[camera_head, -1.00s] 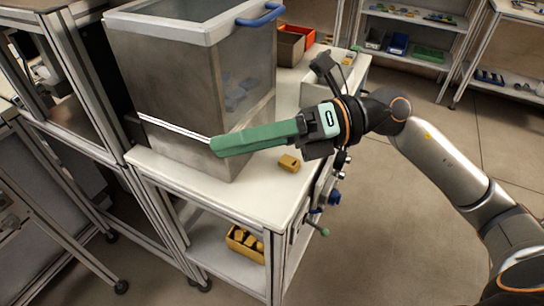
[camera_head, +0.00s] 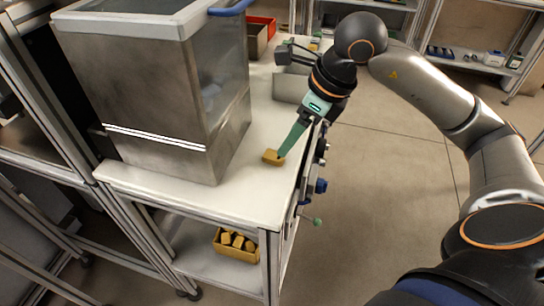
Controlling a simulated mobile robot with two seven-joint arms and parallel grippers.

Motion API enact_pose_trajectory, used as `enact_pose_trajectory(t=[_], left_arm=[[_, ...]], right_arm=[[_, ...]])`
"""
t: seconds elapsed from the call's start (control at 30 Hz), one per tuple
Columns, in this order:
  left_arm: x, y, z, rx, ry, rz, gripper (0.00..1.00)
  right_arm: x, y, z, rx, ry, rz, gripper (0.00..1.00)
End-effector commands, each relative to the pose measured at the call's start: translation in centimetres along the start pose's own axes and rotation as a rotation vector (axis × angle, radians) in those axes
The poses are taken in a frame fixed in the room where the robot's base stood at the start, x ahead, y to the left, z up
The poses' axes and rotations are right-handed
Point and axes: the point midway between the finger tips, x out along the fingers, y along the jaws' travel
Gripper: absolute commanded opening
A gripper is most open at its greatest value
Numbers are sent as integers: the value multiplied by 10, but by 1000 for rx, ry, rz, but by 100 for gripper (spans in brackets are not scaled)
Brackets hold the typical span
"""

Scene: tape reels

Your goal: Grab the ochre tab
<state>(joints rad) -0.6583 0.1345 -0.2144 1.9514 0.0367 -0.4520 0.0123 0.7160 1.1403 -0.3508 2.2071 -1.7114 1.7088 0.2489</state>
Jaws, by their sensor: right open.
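The ochre tab (camera_head: 270,158) is a small yellow-brown block lying on the white top of the workbench (camera_head: 245,205), near its right edge. My right gripper (camera_head: 282,153) comes down from the upper right with its green fingers pointing at the tab. The fingertips are at the tab's right side and overlap it in the picture. The gap between the fingers is hard to see from here, but the jaws are open. I cannot tell whether they touch the tab. My left gripper is not in view.
A large metal bin with a clear upper part (camera_head: 160,105) stands left of the tab. An ochre box (camera_head: 238,255) with several similar pieces sits on the lower shelf. Knobs (camera_head: 320,186) stick out from the bench's right side. Open floor lies to the right.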

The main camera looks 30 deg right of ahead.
Motion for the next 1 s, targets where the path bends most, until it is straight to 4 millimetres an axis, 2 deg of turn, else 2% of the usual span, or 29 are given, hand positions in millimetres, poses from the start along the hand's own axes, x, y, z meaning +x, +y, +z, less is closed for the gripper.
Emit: enact_pose_trajectory(t=[0.17, 0.4, 0.5, 0.77, 1.0], left_arm=[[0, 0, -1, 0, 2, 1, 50], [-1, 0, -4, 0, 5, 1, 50], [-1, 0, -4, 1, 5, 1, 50], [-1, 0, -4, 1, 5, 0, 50], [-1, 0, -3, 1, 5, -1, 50]], right_arm=[[13, 1, 1, -1, 0, 3, 72], [48, 4, 4, 1, 1, 5, 72], [57, 4, 4, 1, 0, 3, 72], [60, 3, 4, 0, -1, 2, 72], [59, 3, 4, 0, -1, 1, 47]])
